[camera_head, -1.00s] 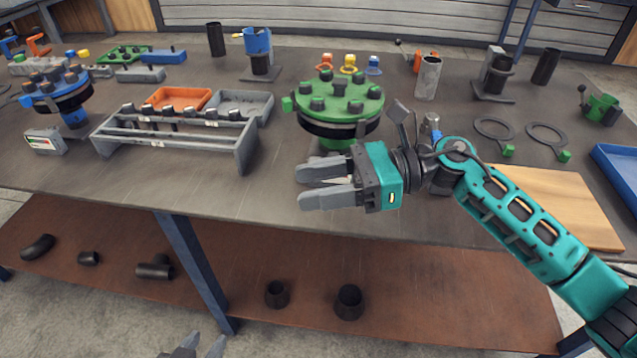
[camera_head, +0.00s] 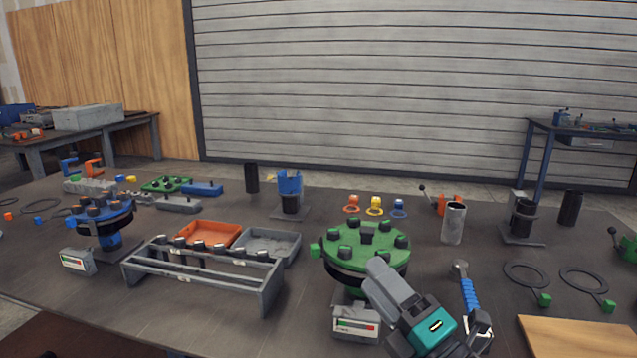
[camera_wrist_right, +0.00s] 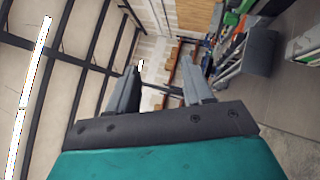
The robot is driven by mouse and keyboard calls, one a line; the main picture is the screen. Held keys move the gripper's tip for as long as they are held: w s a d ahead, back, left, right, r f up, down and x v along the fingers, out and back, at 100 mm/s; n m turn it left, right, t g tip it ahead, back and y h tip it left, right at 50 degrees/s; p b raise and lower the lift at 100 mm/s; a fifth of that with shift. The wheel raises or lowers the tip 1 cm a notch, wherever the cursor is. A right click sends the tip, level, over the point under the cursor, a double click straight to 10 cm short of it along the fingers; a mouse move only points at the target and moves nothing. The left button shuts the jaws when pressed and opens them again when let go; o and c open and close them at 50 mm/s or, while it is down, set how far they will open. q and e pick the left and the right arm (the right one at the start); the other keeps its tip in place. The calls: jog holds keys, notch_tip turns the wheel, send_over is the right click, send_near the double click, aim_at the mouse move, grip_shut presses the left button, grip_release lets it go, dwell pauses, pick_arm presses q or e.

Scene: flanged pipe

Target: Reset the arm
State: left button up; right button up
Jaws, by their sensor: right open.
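My right gripper (camera_head: 391,290) is in the lower middle of the head view, pointing up and to the left in front of the green flange (camera_head: 366,246). Its fingers overlap part of the flange and of the small gauge box (camera_head: 352,322) in the picture. In the right wrist view its two fingers (camera_wrist_right: 162,92) stand apart with nothing between them, and the room's wall and ceiling beams show beyond. Whether the fingers touch the flange cannot be told from the head view. My left gripper is not in view.
A grey rack (camera_head: 200,284) with several bolts stands left of the green flange, with an orange tray (camera_head: 208,233) and a grey tray (camera_head: 268,246) behind it. A blue flange (camera_head: 98,214) is at far left. A blue-handled tool (camera_head: 469,294) lies right of the gripper.

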jog(key=s+d+f+m+g+h, duration=0.3)
jog(key=d+f+m+h, duration=0.3)
jog(key=m, duration=0.4)
jog(key=s+d+f+m+g+h, duration=0.2)
jog(key=s+d+f+m+h, duration=0.25)
jog(key=f+m+h, duration=0.35)
jog(key=s+d+f+m+g+y, duration=0.1)
jog(key=s+f+m+g, duration=0.35)
jog(key=s, duration=0.35)
jog(key=s+f+m+g+y, duration=0.1)
jog(key=s+f+m+g, duration=0.3)
jog(key=s, duration=0.5)
jog(key=w+a+f+n+t+y, duration=0.1)
jog(key=w+a+f+t, duration=0.1)
jog(key=w+f+t, duration=0.4)
notch_tip(320, 180, down, 3)
jog(key=shift+w+a+f+y, duration=0.2)
jog(key=shift+w+a+y, duration=0.1)
jog(key=shift+w, duration=0.45)
